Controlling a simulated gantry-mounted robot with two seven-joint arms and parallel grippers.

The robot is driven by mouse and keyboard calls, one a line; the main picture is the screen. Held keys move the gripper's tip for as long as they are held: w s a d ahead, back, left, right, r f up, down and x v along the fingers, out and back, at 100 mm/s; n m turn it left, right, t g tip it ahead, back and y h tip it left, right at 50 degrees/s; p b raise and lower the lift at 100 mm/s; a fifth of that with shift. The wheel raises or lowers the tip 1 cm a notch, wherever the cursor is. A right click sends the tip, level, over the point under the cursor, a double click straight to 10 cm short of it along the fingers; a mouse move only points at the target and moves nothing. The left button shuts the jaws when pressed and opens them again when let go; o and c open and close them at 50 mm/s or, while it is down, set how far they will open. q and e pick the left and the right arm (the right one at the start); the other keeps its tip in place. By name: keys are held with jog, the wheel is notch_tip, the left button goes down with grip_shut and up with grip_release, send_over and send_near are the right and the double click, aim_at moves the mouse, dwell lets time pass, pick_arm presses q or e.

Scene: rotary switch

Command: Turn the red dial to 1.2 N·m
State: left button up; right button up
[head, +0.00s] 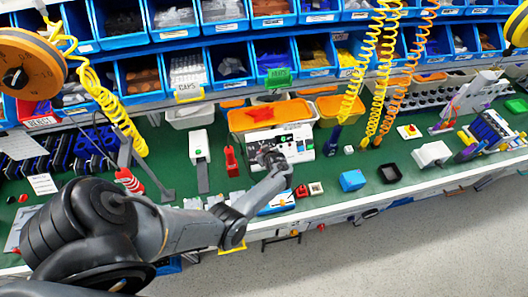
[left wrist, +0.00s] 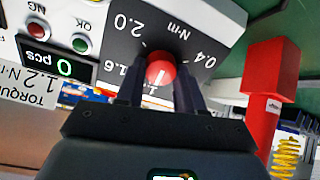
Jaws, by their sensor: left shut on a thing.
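The red dial (left wrist: 160,69) sits on a dark scale panel (left wrist: 188,20) marked in N·m, seen upside down in the left wrist view. Its white pointer line points toward the picture's bottom, near a partly hidden mark starting with "1". Marks 2.0, 1.6 and 0.4 also show. My left gripper (left wrist: 160,89) is shut on the dial, one finger on each side. In the head view my left gripper (head: 268,158) is at the white device (head: 299,142), and the dial is hidden there. My right gripper is not in view.
The panel has a red NG button (left wrist: 37,29), a green OK button (left wrist: 80,43) and a counter (left wrist: 64,68) reading 0 pcs. A card (left wrist: 30,85) reads TORQUE 1.2 N·m. A red tool (head: 231,160) stands left of the device. An orange tray (head: 238,121) is behind it.

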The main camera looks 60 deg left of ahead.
pick_arm(q)
jog(key=shift+m, duration=0.4)
jog(key=o, duration=1)
jog(key=shift+o, duration=0.2)
jog(key=shift+s+d+r+p, duration=0.1)
jog(key=shift+d+r+p, duration=0.2)
jog(key=shift+d+r, duration=0.2)
jog(key=p+v, duration=0.1)
jog(key=v, duration=0.8)
jog(key=shift+d, duration=0.25)
jog(key=shift+r, duration=0.1)
